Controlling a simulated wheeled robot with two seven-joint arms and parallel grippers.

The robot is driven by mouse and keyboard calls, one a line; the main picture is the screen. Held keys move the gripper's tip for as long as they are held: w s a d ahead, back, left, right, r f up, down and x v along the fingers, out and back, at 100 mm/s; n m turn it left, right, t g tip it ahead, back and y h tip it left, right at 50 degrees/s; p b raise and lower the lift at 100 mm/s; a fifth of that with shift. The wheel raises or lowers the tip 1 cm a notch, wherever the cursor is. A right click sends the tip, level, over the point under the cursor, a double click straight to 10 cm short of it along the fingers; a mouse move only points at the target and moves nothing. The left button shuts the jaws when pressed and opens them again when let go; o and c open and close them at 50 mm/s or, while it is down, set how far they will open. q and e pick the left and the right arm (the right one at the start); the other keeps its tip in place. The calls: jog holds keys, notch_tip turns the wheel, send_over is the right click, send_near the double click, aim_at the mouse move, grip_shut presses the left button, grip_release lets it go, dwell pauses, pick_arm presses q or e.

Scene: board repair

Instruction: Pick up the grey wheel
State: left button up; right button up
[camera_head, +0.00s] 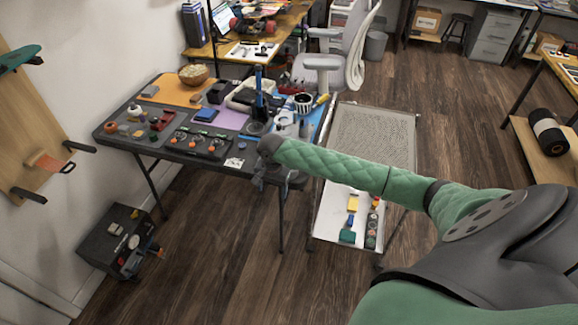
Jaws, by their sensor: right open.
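I cannot single out a grey wheel for sure. A dark tray (203,152) near the front of the dark work table (110,137) holds several small orange round parts and some small greyish round ones, too small to tell apart. A small dark blue disc (242,145) lies to the right of that tray. My right arm reaches in from the right, and my right gripper (258,184) hangs at the table's front right edge, right of the tray. It is small and dark here, open, with nothing seen between its fingers. My left gripper is out of view.
A blue upright tool (259,92), a striped cup (303,101) and a wooden bowl (194,74) stand on the table. A cart (327,221) with a perforated top (375,130) stands to the right. A black toolbox (103,243) sits on the floor at left. The front floor is clear.

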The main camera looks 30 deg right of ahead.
jog(key=w+d+r+m, duration=0.1)
jog(key=d, duration=0.2)
jog(key=w+d+r+m+p, duration=0.1)
jog(key=w+d+r, duration=0.1)
jog(key=d, duration=0.1)
jog(key=w+d+r+m+p, duration=0.1)
jog(key=w+d+m, duration=0.1)
jog(key=d, duration=0.2)
jog(key=shift+w+r+h, duration=0.15)
jog(key=shift+r+h, duration=0.15)
jog(key=shift+d+f+p, duration=0.1)
jog(key=shift+f+p, duration=0.3)
jog(key=shift+p, duration=0.2)
notch_tip(320, 180, down, 4)
jog(key=shift+r+p, duration=0.25)
jog(key=shift+p, duration=0.65)
jog(key=shift+d+f, duration=0.1)
jog(key=shift+f, duration=0.35)
jog(key=c, duration=0.8)
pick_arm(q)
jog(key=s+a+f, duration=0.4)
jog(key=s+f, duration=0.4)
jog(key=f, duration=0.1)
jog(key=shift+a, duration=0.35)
pick_arm(e)
jog(key=shift+r, duration=0.1)
